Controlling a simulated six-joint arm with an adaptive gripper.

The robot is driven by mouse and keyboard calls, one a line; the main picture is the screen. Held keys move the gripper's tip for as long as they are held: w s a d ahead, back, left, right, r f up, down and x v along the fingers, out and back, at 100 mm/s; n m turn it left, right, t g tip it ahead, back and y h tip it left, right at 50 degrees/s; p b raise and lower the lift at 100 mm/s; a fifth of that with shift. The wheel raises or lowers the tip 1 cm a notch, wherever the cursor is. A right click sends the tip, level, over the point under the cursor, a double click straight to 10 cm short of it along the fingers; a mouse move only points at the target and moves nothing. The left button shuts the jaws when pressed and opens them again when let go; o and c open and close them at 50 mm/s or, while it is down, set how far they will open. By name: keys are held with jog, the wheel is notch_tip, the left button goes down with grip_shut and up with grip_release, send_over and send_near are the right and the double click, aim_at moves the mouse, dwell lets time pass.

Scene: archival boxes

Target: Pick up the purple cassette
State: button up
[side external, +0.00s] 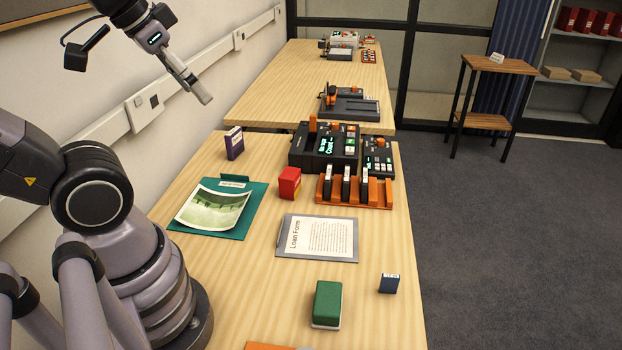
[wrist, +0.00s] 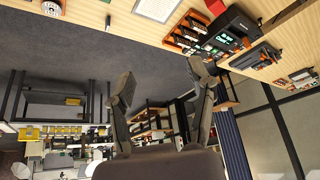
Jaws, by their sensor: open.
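The purple cassette (side external: 234,143) stands upright on the light wood table in the side external view, near the wall edge and left of the black device. It has a pale label on its top edge. My gripper (side external: 205,98) hangs in the air above and to the left of it, well clear of the table. In the wrist view my gripper (wrist: 163,82) has its two fingers spread apart with nothing between them. I cannot make out the purple cassette in the wrist view.
A red block (side external: 289,183), a teal folder (side external: 243,227) with a photo, and a black device (side external: 316,163) stand around it. An orange rack (side external: 380,204) holds dark cassettes. A loan form clipboard (side external: 318,260), green box (side external: 327,303) and dark blue cassette (side external: 389,284) lie nearer.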

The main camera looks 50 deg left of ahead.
jog(key=w+a+f+n+t+y, duration=0.1)
jog(key=w+a, duration=0.4)
jog(key=w, duration=0.3)
jog(key=w+a+f+n+t+y, duration=0.1)
jog(key=w+a+y, duration=0.1)
jog(key=w+a, duration=0.5)
jog(key=w+a+f+n+t+y, duration=0.1)
jog(key=w+a+f, duration=0.4)
jog(key=a, duration=0.3)
jog(key=w+a+f+t+y, duration=0.1)
jog(key=w+a+f, duration=0.4)
jog(key=a, duration=0.2)
jog(key=n+t+y, duration=0.3)
jog(key=n+y, duration=0.1)
send_near(237, 128)
jog(key=x, duration=1)
jog(key=shift+a+f, duration=0.1)
jog(key=shift+f, duration=0.3)
grip_shut()
